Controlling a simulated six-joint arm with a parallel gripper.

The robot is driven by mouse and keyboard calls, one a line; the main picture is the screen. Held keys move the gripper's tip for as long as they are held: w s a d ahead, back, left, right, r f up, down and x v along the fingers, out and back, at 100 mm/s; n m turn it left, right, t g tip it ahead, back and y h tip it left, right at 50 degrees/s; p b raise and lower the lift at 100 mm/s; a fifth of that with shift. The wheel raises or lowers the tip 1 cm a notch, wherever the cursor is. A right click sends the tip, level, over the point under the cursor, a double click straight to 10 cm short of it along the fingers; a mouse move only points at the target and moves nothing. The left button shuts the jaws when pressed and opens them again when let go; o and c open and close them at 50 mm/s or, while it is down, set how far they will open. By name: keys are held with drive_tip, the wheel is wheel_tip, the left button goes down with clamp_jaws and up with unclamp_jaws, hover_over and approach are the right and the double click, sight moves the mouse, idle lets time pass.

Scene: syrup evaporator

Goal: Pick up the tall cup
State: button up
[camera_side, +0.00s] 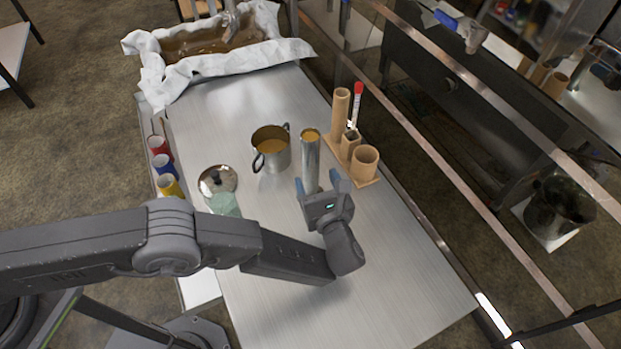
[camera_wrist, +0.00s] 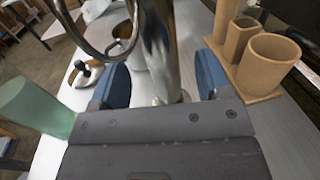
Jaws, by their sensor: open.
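The tall cup (camera_side: 310,160) is a slim metal cylinder with amber liquid at its top, standing upright on the metal table. In the wrist view its shiny body (camera_wrist: 162,45) rises between the two blue fingers. My gripper (camera_side: 325,183) is open, with one finger on each side of the cup's lower part. The wrist view shows my gripper (camera_wrist: 165,82) with space between the fingers and the cup. I cannot tell whether either finger touches it. The cup's base is partly hidden by my gripper.
A wide metal pot (camera_side: 272,157) with handles and amber liquid stands left of the cup. A wooden holder (camera_side: 364,165) with round tubes is close on the right. The table's front is clear.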

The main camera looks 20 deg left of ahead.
sight(309, 161)
drive_tip(key=x, duration=0.6)
drive_tip(key=shift+c, duration=0.4)
clamp_jaws()
drive_tip(key=shift+r, duration=0.1)
